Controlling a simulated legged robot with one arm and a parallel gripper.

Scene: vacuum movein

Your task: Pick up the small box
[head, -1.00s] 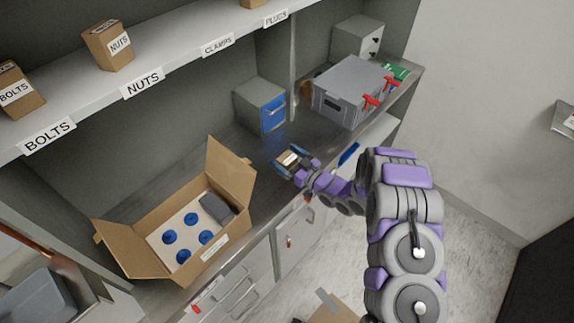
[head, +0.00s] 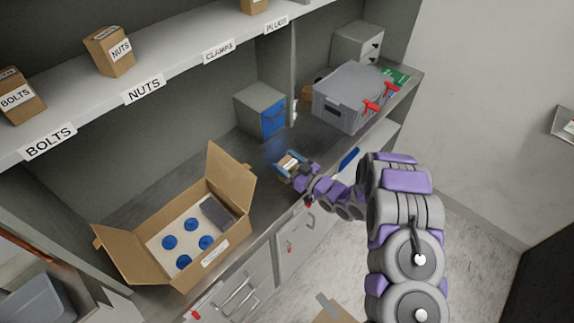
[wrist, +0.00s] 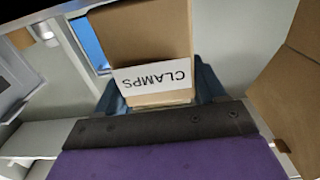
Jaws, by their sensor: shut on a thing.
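The small box (wrist: 152,40) is brown cardboard with a white CLAMPS label, upside down in the wrist view. It also shows in the head view (head: 287,165), just above or on the grey counter. My gripper (head: 291,166) is shut on it, with a blue finger on either side. In the wrist view, my gripper (wrist: 155,88) has its fingers partly hidden behind the box. I cannot tell whether the box touches the counter.
An open carton (head: 215,250) with several blue round items stands left on the counter. A small cabinet with a blue drawer (head: 272,123) stands behind. A grey crate (head: 350,92) with red clamps is right. Labelled boxes sit on the shelf (head: 180,65) above.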

